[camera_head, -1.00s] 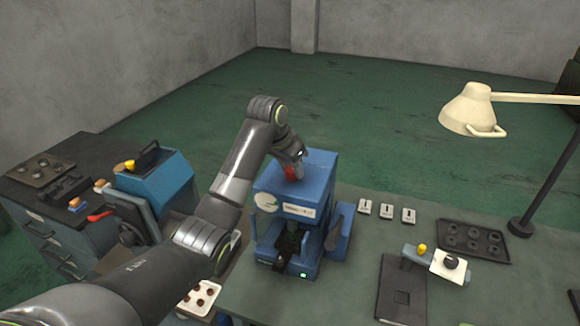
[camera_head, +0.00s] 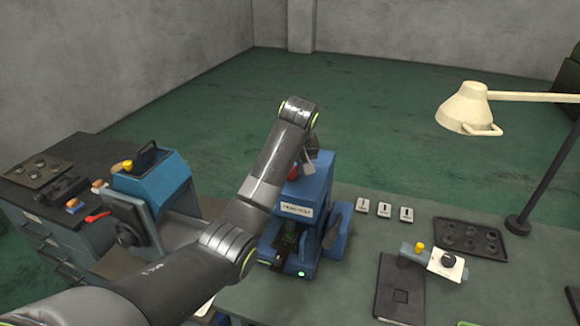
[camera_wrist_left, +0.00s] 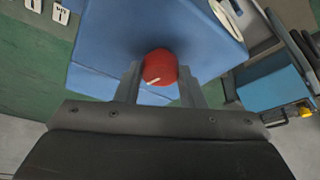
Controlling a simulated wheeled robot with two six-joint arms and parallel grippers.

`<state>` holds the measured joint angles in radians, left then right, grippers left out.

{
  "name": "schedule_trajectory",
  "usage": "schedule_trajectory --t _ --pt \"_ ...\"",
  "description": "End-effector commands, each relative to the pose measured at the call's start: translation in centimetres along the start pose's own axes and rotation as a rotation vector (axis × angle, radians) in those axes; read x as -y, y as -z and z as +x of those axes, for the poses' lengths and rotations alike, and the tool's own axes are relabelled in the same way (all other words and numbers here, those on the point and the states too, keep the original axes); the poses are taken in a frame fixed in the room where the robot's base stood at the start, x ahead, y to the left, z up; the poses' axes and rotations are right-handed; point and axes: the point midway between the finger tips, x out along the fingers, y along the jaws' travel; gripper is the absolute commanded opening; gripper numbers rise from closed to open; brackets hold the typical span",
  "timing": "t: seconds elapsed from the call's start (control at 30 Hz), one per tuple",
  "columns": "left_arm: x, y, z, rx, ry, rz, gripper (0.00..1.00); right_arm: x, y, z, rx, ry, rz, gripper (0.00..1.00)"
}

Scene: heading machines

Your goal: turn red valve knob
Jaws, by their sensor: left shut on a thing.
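The red valve knob (camera_head: 292,174) is on top of the blue machine (camera_head: 315,190), partly hidden behind my left arm in the head view. In the left wrist view the round red knob (camera_wrist_left: 160,67), with a pale mark on it, sits between the two grey fingers. My left gripper (camera_head: 304,164) comes down onto the top of the machine and is shut on the knob. My left forearm hides the left side of the machine. My right gripper is not in view.
A second blue machine (camera_head: 160,182) and a dark cabinet (camera_head: 45,240) stand at the left. Small white labelled blocks (camera_head: 384,210), a dark tray (camera_head: 468,239) and a cream lamp (camera_head: 466,105) are to the right. Some green bench top is clear between them.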

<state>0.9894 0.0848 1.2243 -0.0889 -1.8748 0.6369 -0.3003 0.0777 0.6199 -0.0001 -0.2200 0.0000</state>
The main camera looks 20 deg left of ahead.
Motion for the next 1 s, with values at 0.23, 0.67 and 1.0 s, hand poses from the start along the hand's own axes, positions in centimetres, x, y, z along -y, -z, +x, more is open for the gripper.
schedule_trajectory --t 0.23,0.67,1.0 --pt "-0.16 0.21 -0.21 -0.006 0.056 -0.142 0.13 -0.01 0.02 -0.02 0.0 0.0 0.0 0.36" --pt "-0.16 0.23 -0.16 -0.006 0.094 -0.235 0.13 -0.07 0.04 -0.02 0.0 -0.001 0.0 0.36" --pt "-0.14 0.24 -0.16 -0.006 0.095 -0.237 0.13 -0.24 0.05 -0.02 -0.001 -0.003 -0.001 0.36"
